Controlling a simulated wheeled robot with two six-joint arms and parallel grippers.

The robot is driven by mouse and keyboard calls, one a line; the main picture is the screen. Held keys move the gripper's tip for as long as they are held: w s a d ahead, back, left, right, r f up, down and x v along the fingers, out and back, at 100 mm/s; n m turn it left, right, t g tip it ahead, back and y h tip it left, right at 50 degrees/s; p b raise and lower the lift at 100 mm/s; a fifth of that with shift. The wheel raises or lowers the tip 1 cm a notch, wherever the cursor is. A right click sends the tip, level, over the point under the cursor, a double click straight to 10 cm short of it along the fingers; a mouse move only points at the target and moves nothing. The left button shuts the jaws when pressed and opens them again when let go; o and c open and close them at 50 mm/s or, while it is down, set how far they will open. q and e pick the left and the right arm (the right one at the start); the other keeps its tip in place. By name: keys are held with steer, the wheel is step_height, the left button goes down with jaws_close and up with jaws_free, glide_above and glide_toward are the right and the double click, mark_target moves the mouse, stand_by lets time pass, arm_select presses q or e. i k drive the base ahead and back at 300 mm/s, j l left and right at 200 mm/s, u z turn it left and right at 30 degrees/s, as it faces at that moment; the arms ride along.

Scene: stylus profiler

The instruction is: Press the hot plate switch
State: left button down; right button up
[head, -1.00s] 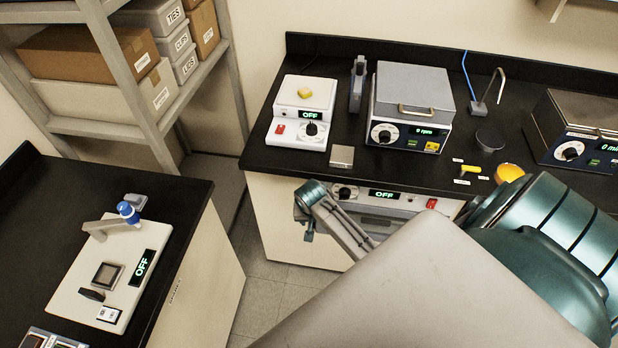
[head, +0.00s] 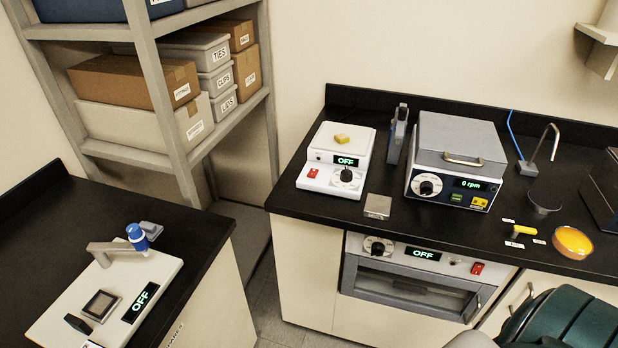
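Neither gripper is in view. Only a teal and grey part of my own arm shows at the bottom right edge.
A grey-lidded unit (head: 462,135) reading 0 rpm stands right of the hot plate. A small metal block (head: 378,206) lies near the bench edge. An oven (head: 410,284) reading OFF is below. A side bench (head: 190,233) carries another panel reading OFF.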

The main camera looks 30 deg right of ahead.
mark_target(312, 173)
steer(key=z, duration=1.55)
steer(key=i+j, duration=0.3)
steer(key=i, duration=0.25)
